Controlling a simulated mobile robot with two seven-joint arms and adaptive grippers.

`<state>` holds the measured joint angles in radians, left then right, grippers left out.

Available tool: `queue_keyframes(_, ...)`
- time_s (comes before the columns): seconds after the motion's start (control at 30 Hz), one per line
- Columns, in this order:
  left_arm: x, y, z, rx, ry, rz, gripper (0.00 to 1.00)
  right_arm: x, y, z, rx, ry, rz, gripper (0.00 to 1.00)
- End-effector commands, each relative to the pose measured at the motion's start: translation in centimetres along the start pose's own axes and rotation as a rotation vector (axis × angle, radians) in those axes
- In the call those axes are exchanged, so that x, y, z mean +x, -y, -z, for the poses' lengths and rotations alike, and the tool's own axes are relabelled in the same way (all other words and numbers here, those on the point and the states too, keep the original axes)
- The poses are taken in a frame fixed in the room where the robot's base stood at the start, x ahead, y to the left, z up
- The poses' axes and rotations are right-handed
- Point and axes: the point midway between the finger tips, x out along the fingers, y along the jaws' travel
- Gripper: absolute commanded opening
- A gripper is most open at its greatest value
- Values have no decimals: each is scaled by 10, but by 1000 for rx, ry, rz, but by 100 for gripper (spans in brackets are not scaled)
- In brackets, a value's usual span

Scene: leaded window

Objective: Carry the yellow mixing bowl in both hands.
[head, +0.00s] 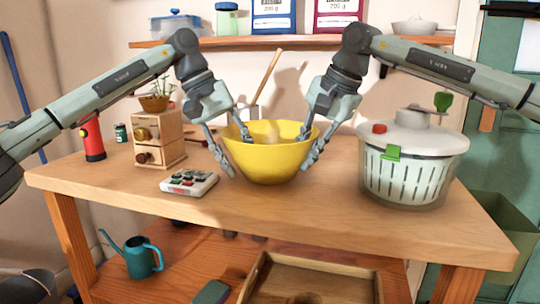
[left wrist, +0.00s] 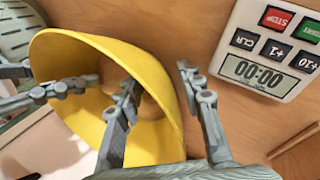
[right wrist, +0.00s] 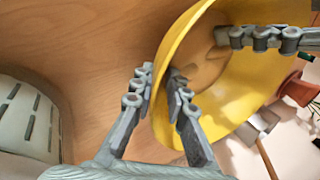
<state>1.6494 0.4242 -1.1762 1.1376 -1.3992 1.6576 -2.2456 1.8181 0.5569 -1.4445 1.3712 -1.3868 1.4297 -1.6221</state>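The yellow mixing bowl (head: 268,160) stands on the wooden table between my two grippers. My left gripper (head: 236,155) straddles the bowl's left rim. In the left wrist view one finger is inside the bowl (left wrist: 155,75) and one outside, with a visible gap, so this gripper (left wrist: 157,85) looks open. My right gripper (head: 308,150) is at the right rim. In the right wrist view its fingers (right wrist: 159,85) are close together, one on each side of the bowl wall (right wrist: 185,40), and look shut on it. The inner fingertips are partly hidden in the head view.
A white timer (head: 189,182) lies left of the bowl, near my left gripper. A small drawer box (head: 160,140) and red torch (head: 93,140) stand further left. A salad spinner (head: 412,165) stands close on the right. A pot with a wooden handle (head: 265,78) is behind the bowl.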

Motion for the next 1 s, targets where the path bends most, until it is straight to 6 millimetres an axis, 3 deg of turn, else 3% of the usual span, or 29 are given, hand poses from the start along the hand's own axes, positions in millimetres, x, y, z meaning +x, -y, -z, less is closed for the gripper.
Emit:
queue_keyframes(0.13, 0, 0, 0, 0, 0, 0, 37, 0, 0, 0, 0, 0, 0, 14)
queue_keyframes(0.27, 0, 0, 0, 0, 0, 0, 21, 0, 0, 0, 0, 0, 0, 0)
queue_keyframes(0.43, 0, 0, 0, 0, 0, 0, 0, 0, 0, 0, 0, 0, 0, 0)
queue_keyframes(1.0, -4, -1, 0, 3, 0, 0, 0, -4, 2, 1, 3, -2, 3, 0)
